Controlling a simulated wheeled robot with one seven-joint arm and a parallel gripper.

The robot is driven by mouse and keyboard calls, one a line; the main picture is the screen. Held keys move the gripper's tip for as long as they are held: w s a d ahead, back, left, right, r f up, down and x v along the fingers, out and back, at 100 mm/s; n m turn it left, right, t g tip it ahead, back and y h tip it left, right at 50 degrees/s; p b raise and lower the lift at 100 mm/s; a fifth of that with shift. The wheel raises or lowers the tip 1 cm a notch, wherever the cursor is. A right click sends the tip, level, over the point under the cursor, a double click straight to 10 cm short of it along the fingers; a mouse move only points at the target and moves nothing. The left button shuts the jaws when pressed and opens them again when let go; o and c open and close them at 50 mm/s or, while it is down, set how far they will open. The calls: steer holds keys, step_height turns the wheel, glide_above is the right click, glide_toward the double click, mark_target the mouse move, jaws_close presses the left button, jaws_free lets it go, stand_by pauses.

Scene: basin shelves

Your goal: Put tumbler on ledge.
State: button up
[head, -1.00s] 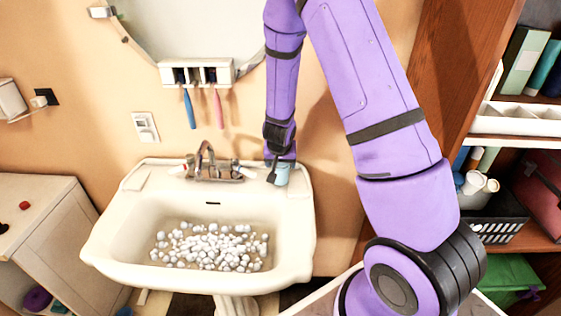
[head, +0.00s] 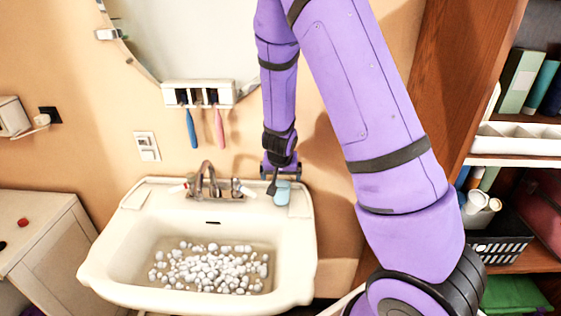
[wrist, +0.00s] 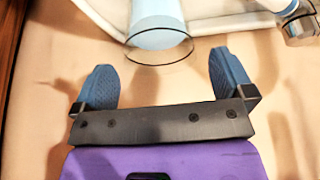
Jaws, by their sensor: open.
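The light-blue tumbler (head: 283,193) stands on the flat back-right corner ledge (head: 300,207) of the white basin. In the wrist view the tumbler (wrist: 158,22) has a clear, dark-edged rim facing my gripper. My gripper (head: 281,177) is just above the tumbler in the head view, with its jaws spread. In the wrist view its two blue fingers (wrist: 160,62) are wide apart, with the tumbler beyond and between their tips. No finger visibly touches it. The tumbler's base is out of the wrist view.
The faucet (head: 207,185) stands left of the tumbler. A toothbrush holder (head: 197,93) with two brushes hangs on the wall above. The basin (head: 125,255) holds many pale balls. A wooden shelf unit (head: 447,110) stands at the right.

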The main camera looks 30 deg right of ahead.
steer(key=s+a+r+n+y, duration=0.2)
steer(key=s+a+r+y, duration=0.15)
steer(key=s+r, duration=0.55)
steer(key=s+a+r+n+y, duration=0.2)
steer(key=s+a+r, duration=0.2)
steer(key=r, duration=0.9)
steer(key=s+r+n+h, duration=0.1)
steer(key=s+r, duration=0.3)
steer(key=s, duration=0.4)
steer(key=s+r+n+t+h, duration=0.1)
steer(key=s+r+h, duration=0.1)
steer(key=s+r, duration=0.3)
steer(key=shift+s+d+r+n, duration=0.15)
steer(key=shift+s+r+n, duration=0.2)
steer(key=shift+s, duration=1.4)
steer(key=shift+f, duration=0.1)
